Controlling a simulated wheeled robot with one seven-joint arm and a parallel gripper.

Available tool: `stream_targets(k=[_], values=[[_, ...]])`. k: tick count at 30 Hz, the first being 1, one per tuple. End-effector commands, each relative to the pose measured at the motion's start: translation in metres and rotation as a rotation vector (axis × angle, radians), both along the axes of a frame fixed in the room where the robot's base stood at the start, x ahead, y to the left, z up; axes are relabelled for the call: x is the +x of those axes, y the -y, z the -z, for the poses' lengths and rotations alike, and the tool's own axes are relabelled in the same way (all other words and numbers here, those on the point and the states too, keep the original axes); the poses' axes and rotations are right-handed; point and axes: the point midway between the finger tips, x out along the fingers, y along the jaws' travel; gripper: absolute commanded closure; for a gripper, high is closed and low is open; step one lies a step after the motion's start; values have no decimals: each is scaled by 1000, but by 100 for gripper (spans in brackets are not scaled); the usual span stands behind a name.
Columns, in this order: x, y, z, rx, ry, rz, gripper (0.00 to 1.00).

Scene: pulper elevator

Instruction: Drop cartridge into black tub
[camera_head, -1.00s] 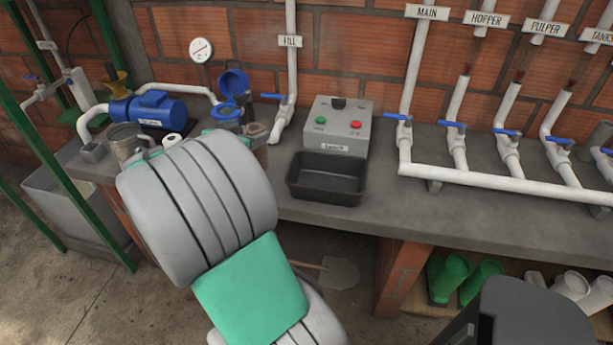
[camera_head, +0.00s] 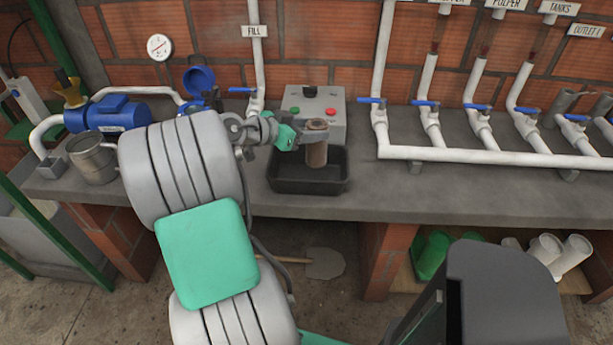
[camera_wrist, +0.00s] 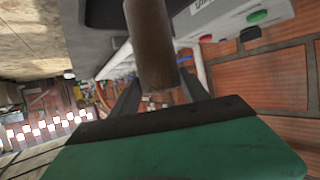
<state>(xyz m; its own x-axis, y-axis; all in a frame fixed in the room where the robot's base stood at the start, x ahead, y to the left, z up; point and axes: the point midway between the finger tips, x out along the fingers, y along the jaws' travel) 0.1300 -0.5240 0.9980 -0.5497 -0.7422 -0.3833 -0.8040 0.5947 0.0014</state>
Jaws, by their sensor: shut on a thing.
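The cartridge (camera_head: 316,150) is a brown cylinder, held upright over the black tub. The black tub (camera_head: 305,187) is an open rectangular container on the grey counter, in front of the control box. My gripper (camera_head: 306,136) is shut on the cartridge near its top, coming in from the left. In the wrist view the cartridge (camera_wrist: 151,45) stands between the two dark fingers. A dark part at the top of that view looks like the tub's edge (camera_wrist: 103,15). How far the cartridge's lower end is above the tub floor I cannot tell.
The control box (camera_head: 318,108) with green and red buttons stands right behind the tub. White pipes with blue valve handles (camera_head: 423,103) run to the right. A blue pump (camera_head: 107,114) and a metal pot (camera_head: 93,157) are at the left. The counter front right of the tub is clear.

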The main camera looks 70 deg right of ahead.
Motion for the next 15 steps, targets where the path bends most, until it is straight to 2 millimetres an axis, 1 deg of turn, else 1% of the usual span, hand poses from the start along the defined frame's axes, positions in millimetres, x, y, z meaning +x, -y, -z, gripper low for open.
stream_targets(k=[2,8,9,15], values=[[0,0,5,-2,1,1,100],[-1,0,4,-2,2,1,100],[-1,0,4,-2,2,1,45],[-1,0,5,-2,1,2,29]])
